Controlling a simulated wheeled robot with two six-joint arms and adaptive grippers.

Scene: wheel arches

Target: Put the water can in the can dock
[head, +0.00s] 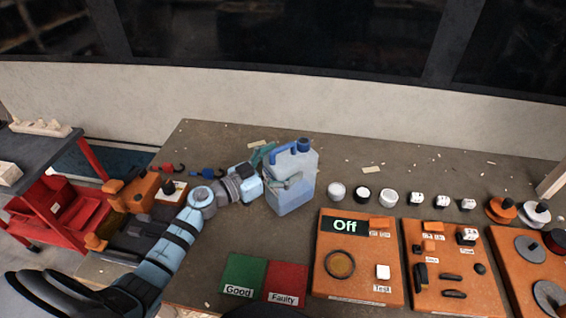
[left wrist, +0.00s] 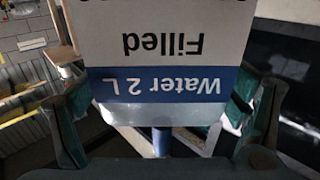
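The water can (head: 292,195) is a translucent pale-blue jug with a blue handle and cap. It stands upright on the bench, left of centre. In the left wrist view its label (left wrist: 165,84) reads "Water 2 L" and "Filled", upside down. My left gripper (head: 276,170) is at the can's upper left side, its teal fingers spread. In the left wrist view the fingers (left wrist: 165,112) show wide apart on either side of the can, and I see no clear grip. My right gripper is not in view. I cannot identify the can dock with certainty.
Green "Good" (head: 243,272) and red "Faulty" (head: 286,280) mats lie at the front. Orange panels (head: 332,284) with a display reading "Off" and several small parts fill the right. An orange fixture (head: 138,192) stands left, beside a red cart (head: 62,212). Bench behind the can is mostly clear.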

